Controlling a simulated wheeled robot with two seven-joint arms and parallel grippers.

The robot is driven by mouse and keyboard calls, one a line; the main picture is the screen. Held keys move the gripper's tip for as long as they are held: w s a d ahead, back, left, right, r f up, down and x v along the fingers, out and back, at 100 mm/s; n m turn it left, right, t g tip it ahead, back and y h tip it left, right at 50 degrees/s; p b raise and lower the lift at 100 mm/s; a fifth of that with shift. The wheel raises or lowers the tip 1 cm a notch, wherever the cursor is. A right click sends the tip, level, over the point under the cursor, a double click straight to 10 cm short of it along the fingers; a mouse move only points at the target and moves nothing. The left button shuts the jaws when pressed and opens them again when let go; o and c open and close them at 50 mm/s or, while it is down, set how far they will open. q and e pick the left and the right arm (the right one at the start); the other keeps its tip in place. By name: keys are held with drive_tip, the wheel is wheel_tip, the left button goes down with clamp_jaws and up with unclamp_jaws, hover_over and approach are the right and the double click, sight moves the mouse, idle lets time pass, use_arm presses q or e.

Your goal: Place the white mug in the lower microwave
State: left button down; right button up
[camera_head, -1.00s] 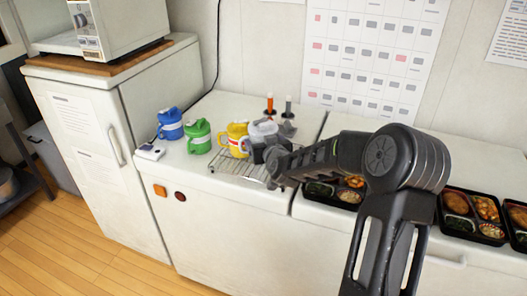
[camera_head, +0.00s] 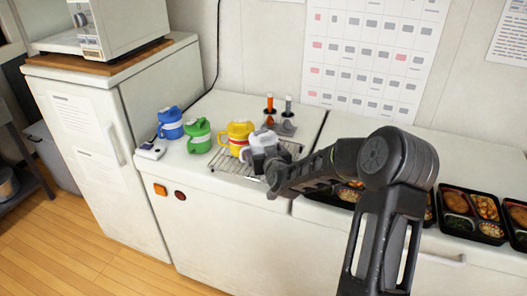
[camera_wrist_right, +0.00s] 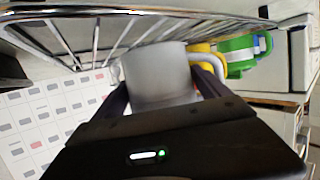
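The white mug (camera_head: 266,139) is at the wire rack (camera_head: 226,168) on the white counter. My right gripper (camera_head: 262,157) reaches it from the front right, partly covering it. In the right wrist view the mug (camera_wrist_right: 158,76) sits between the two fingers of my right gripper (camera_wrist_right: 163,90), which press against its sides. I cannot tell whether the mug touches the rack. A white microwave (camera_head: 120,22) stands on a brown board at the upper left, cut off by the top edge. Only one microwave shows. My left gripper is out of view.
A yellow mug (camera_head: 239,132) stands just left of the white mug, with green (camera_head: 199,137) and blue (camera_head: 170,124) mugs farther left. Two upright handled items (camera_head: 288,118) stand behind. Bento trays (camera_head: 471,213) line the counter at right. A white cabinet (camera_head: 88,135) carries the microwave.

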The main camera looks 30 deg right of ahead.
drive_tip(key=shift+o, duration=1.3)
drive_tip(key=shift+r, duration=0.2)
drive_tip(key=shift+s+a, duration=0.1)
drive_tip(key=shift+s, duration=0.1)
drive_tip(key=b+v, duration=0.2)
drive_tip(key=v, duration=0.9)
drive_tip(key=shift+s+a+r, duration=0.15)
drive_tip(key=shift+s+r, duration=0.05)
drive_tip(key=shift+s, duration=0.05)
